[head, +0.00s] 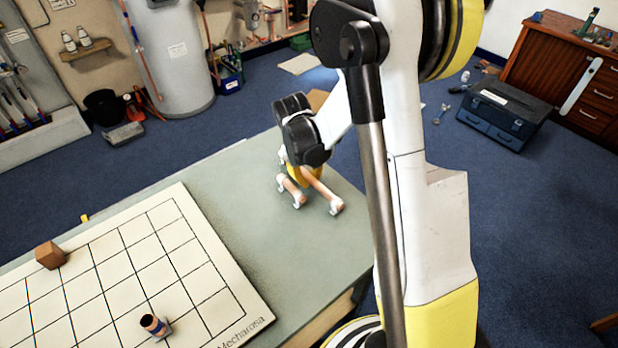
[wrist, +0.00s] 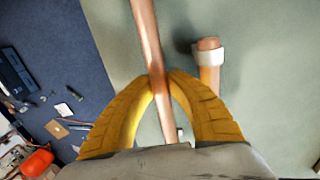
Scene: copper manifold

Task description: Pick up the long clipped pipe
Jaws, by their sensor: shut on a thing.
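The long clipped pipe (head: 322,188) is a copper tube with a white clip at its near end, at the right part of the grey-green table (head: 235,185). My gripper (head: 305,172) is shut on it from above. In the wrist view, the yellow fingers (wrist: 171,80) close on the copper tube (wrist: 150,45), which runs up between them out of the picture. I cannot tell whether the pipe is clear of the table. A shorter copper pipe with white clips (head: 291,190) lies beside it, apart from the fingers; it also shows in the wrist view (wrist: 208,62).
A white gridded board (head: 150,255) covers the table's left part. On it are a brown block (head: 50,255) and a short copper piece with a dark band (head: 155,325). A blue toolbox (head: 503,112) stands on the floor at the right. The table between board and pipes is clear.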

